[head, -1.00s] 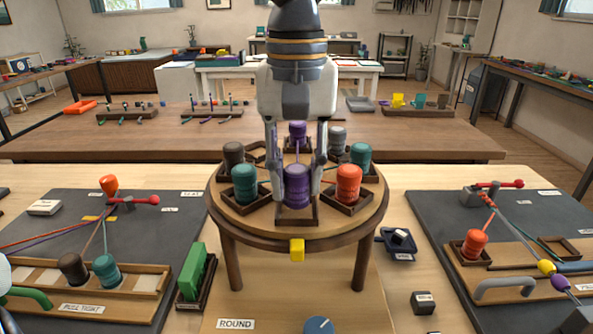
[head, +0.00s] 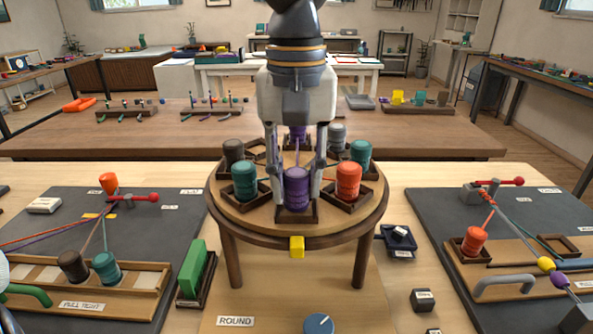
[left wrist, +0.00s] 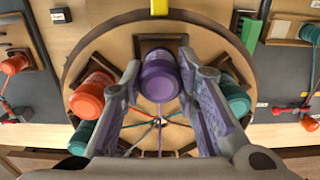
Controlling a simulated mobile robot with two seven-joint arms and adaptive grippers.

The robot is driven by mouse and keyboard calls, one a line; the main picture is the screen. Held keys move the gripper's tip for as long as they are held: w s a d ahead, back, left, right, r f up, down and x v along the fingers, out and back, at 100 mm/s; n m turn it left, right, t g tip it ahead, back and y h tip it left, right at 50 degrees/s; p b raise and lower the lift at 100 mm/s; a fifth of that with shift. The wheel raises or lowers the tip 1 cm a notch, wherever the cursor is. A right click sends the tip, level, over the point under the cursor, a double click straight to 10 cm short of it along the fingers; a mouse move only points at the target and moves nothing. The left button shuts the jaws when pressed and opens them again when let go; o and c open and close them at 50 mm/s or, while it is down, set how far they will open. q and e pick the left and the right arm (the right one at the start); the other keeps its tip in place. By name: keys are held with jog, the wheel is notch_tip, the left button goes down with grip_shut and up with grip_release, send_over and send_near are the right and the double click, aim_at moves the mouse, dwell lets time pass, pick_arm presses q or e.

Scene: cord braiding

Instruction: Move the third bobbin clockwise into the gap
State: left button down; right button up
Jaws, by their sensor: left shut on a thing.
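The round stand (head: 228,208) carries several bobbins in square wooden holders around its top. My left gripper (head: 297,200) points down at the stand's near edge. Its fingers are shut on the near purple bobbin (head: 296,186), one on each side. That bobbin stands upright at the front holder (head: 297,216); I cannot tell whether its base touches the holder. In the left wrist view it shows between the fingers (left wrist: 158,78). A green bobbin (head: 244,181) is to its left and an orange one (head: 349,181) to its right. My right gripper is not in view.
A yellow block (head: 297,246) hangs at the stand's front rim. Cords meet above the stand's middle.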

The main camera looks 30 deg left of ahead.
pick_arm(q)
jog(key=shift+f, duration=0.3)
jog(key=c, duration=1.2)
grip_release()
jog(key=shift+o, duration=0.2)
notch_tip(320, 180, up, 12)
